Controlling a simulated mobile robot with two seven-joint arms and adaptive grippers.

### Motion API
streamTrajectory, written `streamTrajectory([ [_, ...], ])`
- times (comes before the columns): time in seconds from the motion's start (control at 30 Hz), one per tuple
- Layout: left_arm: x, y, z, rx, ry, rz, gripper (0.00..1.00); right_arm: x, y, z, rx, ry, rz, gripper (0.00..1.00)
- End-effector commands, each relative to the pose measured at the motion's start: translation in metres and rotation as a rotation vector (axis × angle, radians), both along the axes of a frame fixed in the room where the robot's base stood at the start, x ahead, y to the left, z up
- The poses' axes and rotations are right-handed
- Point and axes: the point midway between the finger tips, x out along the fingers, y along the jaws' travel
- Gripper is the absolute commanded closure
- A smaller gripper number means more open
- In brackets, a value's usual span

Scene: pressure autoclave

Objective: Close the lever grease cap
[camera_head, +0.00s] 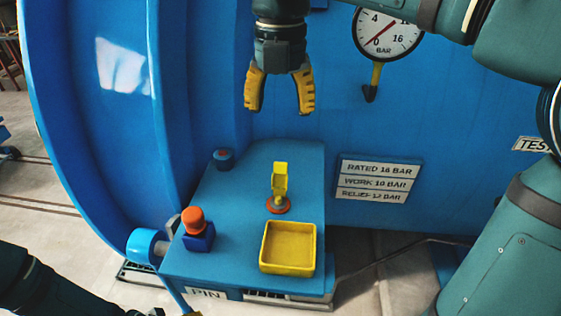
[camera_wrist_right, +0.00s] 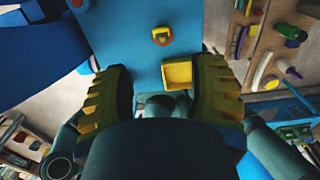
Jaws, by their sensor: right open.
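The lever grease cap (camera_head: 280,183) has a yellow lever standing upright on a round orange base, on top of the blue bench. It also shows in the right wrist view (camera_wrist_right: 161,37), seen from above. My right gripper (camera_head: 279,108) is open and empty, above the lever and apart from it, fingers pointing down. In the right wrist view its two yellow fingers (camera_wrist_right: 162,70) are spread wide, with the cap beyond them. My left arm comes in at the bottom left; only a small tip of its gripper (camera_head: 156,312) shows at the bottom edge.
A yellow tray (camera_head: 266,268) sits just in front of the cap. A red-orange knob on a blue block (camera_head: 196,222) stands to the left, and a small dark button (camera_head: 223,158) behind it. The blue vessel wall, with a pressure gauge (camera_head: 388,35) and rating plate (camera_head: 376,181), rises behind.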

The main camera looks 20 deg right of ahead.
Motion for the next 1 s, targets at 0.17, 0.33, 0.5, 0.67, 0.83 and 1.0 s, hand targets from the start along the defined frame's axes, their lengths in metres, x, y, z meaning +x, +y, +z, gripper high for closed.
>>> streamTrajectory([
  [0.17, -0.003, -0.001, -0.011, -0.002, 0.007, -0.006, 0.18, -0.001, -0.001, -0.034, -0.002, 0.003, -0.003, 0.43],
  [0.33, -0.006, -0.001, -0.020, -0.004, 0.015, -0.011, 0.18, -0.001, -0.001, -0.068, -0.002, 0.004, -0.003, 0.43],
  [0.5, -0.009, -0.002, -0.028, -0.004, 0.021, -0.015, 0.18, -0.001, -0.001, -0.098, -0.002, 0.003, -0.004, 0.43],
  [0.67, -0.011, -0.002, -0.033, -0.005, 0.024, -0.019, 0.18, -0.001, 0.000, -0.118, -0.002, 0.001, -0.004, 0.43],
  [0.83, -0.012, -0.002, -0.034, -0.006, 0.026, -0.021, 0.18, 0.000, 0.000, -0.128, -0.001, 0.001, -0.004, 0.43],
  [1.0, -0.012, -0.002, -0.034, -0.006, 0.026, -0.021, 0.18, 0.000, 0.000, -0.129, 0.000, 0.000, -0.004, 0.43],
])
